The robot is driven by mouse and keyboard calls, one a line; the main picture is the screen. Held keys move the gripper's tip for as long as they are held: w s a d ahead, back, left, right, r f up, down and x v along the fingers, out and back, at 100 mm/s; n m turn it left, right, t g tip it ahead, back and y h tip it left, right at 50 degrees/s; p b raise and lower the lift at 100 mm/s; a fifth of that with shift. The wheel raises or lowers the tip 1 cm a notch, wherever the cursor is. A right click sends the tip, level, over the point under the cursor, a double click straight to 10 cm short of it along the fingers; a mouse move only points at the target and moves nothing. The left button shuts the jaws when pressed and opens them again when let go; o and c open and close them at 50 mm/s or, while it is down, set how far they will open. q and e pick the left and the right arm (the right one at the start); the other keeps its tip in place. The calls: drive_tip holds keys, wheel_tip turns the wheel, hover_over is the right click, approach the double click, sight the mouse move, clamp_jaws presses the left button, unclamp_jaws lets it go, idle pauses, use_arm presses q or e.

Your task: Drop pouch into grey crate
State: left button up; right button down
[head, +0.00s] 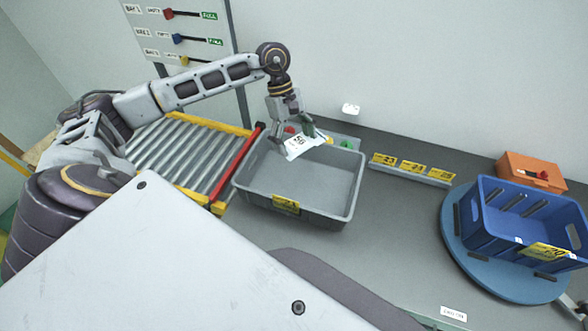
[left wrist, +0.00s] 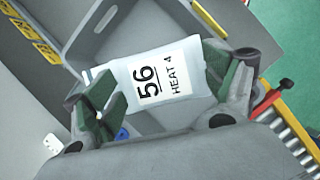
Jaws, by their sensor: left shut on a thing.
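The pouch (head: 301,145) is white with black print. In the left wrist view the pouch (left wrist: 158,78) reads "56 HEAT 4" and sits between the green finger pads. My left gripper (head: 290,134) is shut on it, above the far left part of the grey crate. It also shows in the left wrist view (left wrist: 160,88). The grey crate (head: 288,208) stands on the grey bench with a yellow label on its near wall. Its visible floor is bare; the part behind the gripper and pouch is hidden. My right gripper is not in view.
A roller conveyor (head: 185,152) with a red bar (head: 239,162) adjoins the crate's left side. A blue crate (head: 525,222) stands on a round blue turntable (head: 472,262) at right. An orange box (head: 531,172) is behind it. Bench between the crates is mostly clear.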

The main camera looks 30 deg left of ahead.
use_arm(q)
drive_tip(key=shift+f, duration=0.1)
drive_tip(key=shift+f+b, duration=1.15)
drive_tip(key=shift+f, duration=1.75)
drive_tip(key=o, duration=1)
drive_tip(key=shift+r, duration=0.15)
drive_tip(key=v, duration=1.1)
drive_tip(key=shift+a+r, duration=0.25)
drive_tip(key=shift+r, duration=0.05)
